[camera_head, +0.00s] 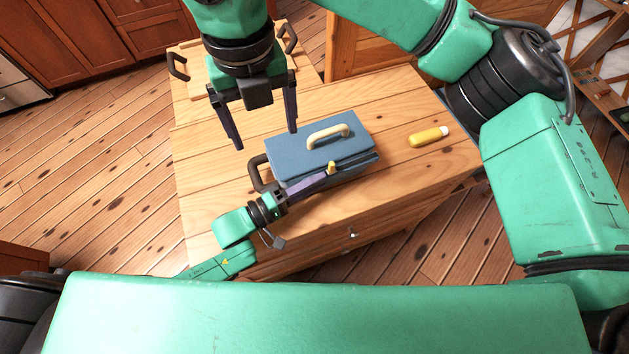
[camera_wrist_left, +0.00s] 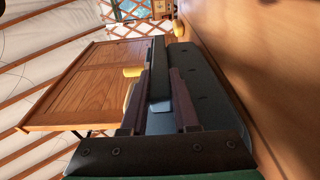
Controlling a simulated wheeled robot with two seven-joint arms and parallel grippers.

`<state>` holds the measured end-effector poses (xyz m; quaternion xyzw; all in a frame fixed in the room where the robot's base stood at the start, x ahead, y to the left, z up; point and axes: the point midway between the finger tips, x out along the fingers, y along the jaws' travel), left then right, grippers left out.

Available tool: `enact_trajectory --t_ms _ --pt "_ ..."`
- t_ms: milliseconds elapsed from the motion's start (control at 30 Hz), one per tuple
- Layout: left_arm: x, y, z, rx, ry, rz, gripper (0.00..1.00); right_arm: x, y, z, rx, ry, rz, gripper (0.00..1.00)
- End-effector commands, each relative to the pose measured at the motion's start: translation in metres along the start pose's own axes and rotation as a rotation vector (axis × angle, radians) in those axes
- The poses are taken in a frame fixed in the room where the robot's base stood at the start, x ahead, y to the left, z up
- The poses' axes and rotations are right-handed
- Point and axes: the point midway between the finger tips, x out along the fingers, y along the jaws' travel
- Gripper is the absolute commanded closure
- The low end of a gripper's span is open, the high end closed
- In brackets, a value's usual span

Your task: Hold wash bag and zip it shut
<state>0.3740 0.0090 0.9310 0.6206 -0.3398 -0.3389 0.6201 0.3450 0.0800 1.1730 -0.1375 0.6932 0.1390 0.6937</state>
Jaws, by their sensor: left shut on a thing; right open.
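The blue wash bag (camera_head: 290,155) sits upright on the wooden cabinet top, with a cream handle (camera_head: 322,136) on top and a dark loop (camera_head: 257,175) at its left end. A yellow zip pull (camera_head: 331,167) stands at its near upper edge, where a dark seam shows to the right. My right gripper (camera_head: 266,138) is open and empty above the bag's far left corner.
A yellow bottle (camera_head: 428,137) with a pale cap lies right of the bag on the cabinet top (camera_head: 400,185). A wooden board with dark handles (camera_head: 178,66) lies at the back left. The cabinet top's left side is clear.

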Motion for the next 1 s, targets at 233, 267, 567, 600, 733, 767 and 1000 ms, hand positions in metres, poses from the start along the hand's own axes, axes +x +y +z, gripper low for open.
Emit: enact_trajectory --t_ms 233,267,567,600,733,767,1000 --pt "-0.001 -0.002 0.0 0.0 0.001 -0.005 1.0 -0.004 0.0 0.0 -0.001 0.001 0.0 0.1" --pt "-0.001 -0.002 0.0 0.0 0.001 -0.005 1.0 -0.004 0.0 0.0 -0.001 0.001 0.0 0.1" --pt "-0.001 -0.002 0.0 -0.001 0.001 -0.005 1.0 0.049 -0.058 0.014 0.018 -0.001 0.013 0.15" --pt "-0.001 -0.002 0.0 -0.001 0.001 -0.005 1.0 0.063 -0.072 0.015 0.018 -0.001 0.013 0.15" --pt "-0.001 -0.002 0.0 -0.001 0.001 -0.006 1.0 0.1 -0.108 0.011 0.011 0.001 0.006 0.15" --pt "-0.001 -0.002 0.0 -0.001 0.001 -0.006 1.0 0.105 -0.113 0.009 0.008 0.001 0.003 0.15" --pt "-0.001 -0.003 0.0 -0.001 0.0 -0.006 1.0 0.131 -0.124 0.006 0.001 0.002 -0.002 0.15"
